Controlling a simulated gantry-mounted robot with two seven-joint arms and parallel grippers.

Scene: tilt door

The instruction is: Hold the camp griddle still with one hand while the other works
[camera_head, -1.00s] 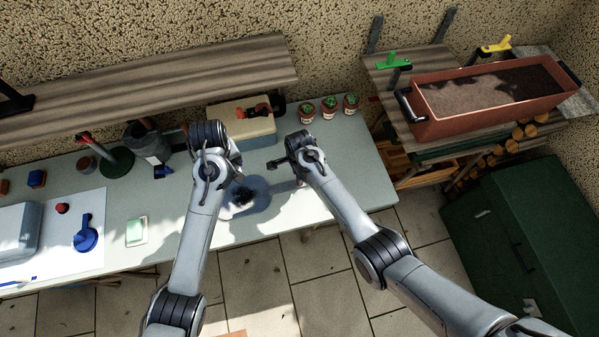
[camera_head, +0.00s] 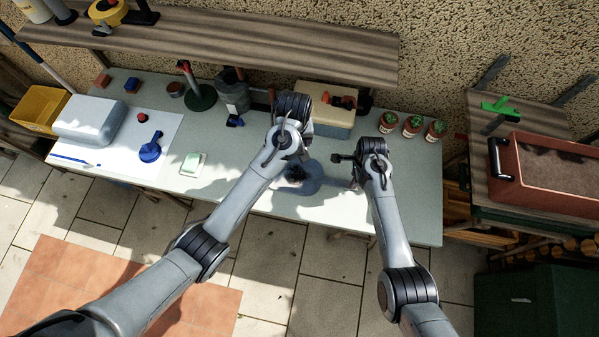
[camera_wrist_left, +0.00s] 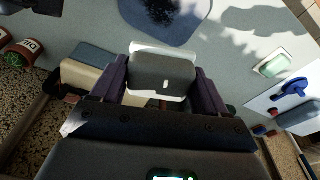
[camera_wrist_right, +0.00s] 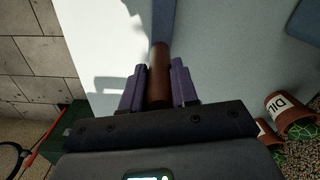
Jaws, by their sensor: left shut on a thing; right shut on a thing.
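The camp griddle (camera_head: 303,180) is a blue-grey pan with a dark patch on its surface, lying on the pale workbench (camera_head: 395,205). It also shows at the top of the left wrist view (camera_wrist_left: 185,22). My right gripper (camera_wrist_right: 160,88) is shut on the griddle's brown handle (camera_wrist_right: 160,62), at the right of the pan. My left gripper (camera_wrist_left: 163,78) is shut on a flat grey scraper-like piece (camera_wrist_left: 163,68), near the griddle's back edge. Whether that piece touches the griddle I cannot tell. In the head view my left wrist hides the left fingertips.
A cream box (camera_head: 330,119) stands behind the griddle. Several labelled plant pots (camera_head: 412,126) stand at the back right. A green sponge (camera_head: 193,163) on a dish and a blue scoop (camera_head: 151,148) lie to the left. A wooden shelf (camera_head: 220,40) overhangs the back.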

